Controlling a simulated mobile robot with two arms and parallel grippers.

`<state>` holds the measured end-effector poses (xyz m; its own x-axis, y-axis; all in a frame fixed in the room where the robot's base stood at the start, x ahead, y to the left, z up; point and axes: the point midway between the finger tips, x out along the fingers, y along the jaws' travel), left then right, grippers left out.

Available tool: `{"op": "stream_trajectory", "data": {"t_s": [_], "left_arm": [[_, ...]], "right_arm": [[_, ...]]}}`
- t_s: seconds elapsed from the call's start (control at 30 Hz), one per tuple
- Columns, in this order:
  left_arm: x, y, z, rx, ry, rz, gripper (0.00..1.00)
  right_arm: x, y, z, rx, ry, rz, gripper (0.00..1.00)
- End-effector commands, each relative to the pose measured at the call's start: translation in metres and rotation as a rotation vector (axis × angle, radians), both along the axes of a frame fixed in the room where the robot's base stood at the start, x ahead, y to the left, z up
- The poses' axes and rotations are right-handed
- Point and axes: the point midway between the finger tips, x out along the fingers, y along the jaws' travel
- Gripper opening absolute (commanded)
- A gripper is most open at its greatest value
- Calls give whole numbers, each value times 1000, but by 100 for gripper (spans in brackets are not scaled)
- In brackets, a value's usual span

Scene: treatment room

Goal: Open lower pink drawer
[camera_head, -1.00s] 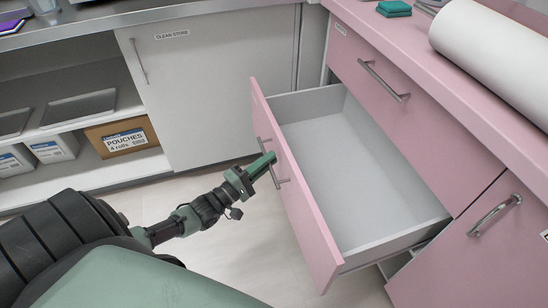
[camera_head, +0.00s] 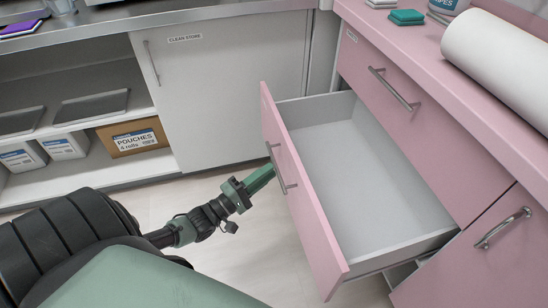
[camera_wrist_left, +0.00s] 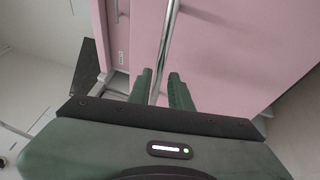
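The lower pink drawer (camera_head: 300,195) stands pulled well out of the pink cabinet, and its grey inside (camera_head: 370,170) looks empty. Its metal bar handle (camera_head: 277,168) is on the front panel. My left gripper (camera_head: 265,174) is just in front of this handle, to its left in the head view. In the left wrist view the green fingers (camera_wrist_left: 161,85) are apart, with the handle bar (camera_wrist_left: 168,40) seen between them. Neither finger visibly presses on the bar. My right gripper is not in view.
The upper pink drawer (camera_head: 430,130) is shut above, and another pink front with a handle (camera_head: 502,229) is at right. A white roll (camera_head: 500,62) lies on the counter. The clean store cabinet (camera_head: 225,90) stands behind. The floor (camera_head: 265,245) before the drawer is clear.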

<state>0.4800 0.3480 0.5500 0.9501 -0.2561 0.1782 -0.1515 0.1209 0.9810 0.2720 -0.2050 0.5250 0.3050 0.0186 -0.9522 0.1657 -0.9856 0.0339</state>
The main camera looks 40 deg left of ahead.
Motion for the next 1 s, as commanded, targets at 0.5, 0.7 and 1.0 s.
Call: {"op": "stream_trajectory", "data": {"t_s": [0.5,0.7,1.0], "left_arm": [[-39,11,-8,1,0,0,20],[-39,11,-8,1,0,0,20],[-39,11,-8,1,1,0,20]], "right_arm": [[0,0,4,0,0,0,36],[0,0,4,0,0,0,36],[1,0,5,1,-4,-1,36]]}}
